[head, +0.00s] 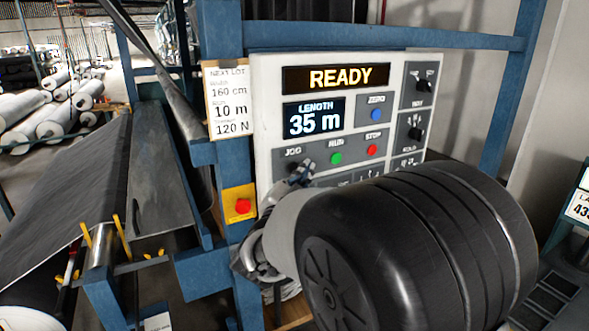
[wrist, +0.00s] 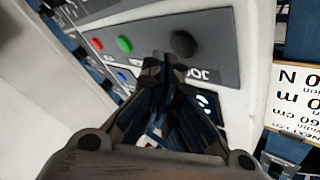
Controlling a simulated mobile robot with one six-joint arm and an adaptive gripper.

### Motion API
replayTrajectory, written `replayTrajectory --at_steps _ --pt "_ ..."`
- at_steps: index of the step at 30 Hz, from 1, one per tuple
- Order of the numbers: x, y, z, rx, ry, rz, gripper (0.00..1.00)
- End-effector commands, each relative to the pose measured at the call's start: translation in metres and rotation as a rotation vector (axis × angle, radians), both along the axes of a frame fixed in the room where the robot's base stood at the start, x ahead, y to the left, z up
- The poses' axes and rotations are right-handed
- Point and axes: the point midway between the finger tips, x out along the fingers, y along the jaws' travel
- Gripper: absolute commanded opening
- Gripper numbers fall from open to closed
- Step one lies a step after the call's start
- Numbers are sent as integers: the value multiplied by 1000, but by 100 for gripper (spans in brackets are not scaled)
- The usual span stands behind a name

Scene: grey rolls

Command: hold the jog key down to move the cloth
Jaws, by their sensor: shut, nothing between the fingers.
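The black round jog key (wrist: 183,44) shows in the wrist view beside its upside-down JOG label. The control panel (head: 268,85) reads READY and LENGTH 35 m. The dark grey cloth (head: 75,185) runs down over the machine at the left.
The green RUN button (head: 336,158), red STOP button (head: 372,150) and blue ZERO button (head: 376,114) sit near the key. A red emergency button (head: 243,206) on a yellow plate is left of the panel. A lot card (head: 230,103) hangs on the blue post.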

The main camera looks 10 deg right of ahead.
Motion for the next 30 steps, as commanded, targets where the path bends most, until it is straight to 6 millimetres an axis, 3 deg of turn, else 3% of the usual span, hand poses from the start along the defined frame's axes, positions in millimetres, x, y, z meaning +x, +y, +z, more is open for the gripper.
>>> replayTrajectory --at_steps 30 --pt "10 3 0 0 0 0 0"
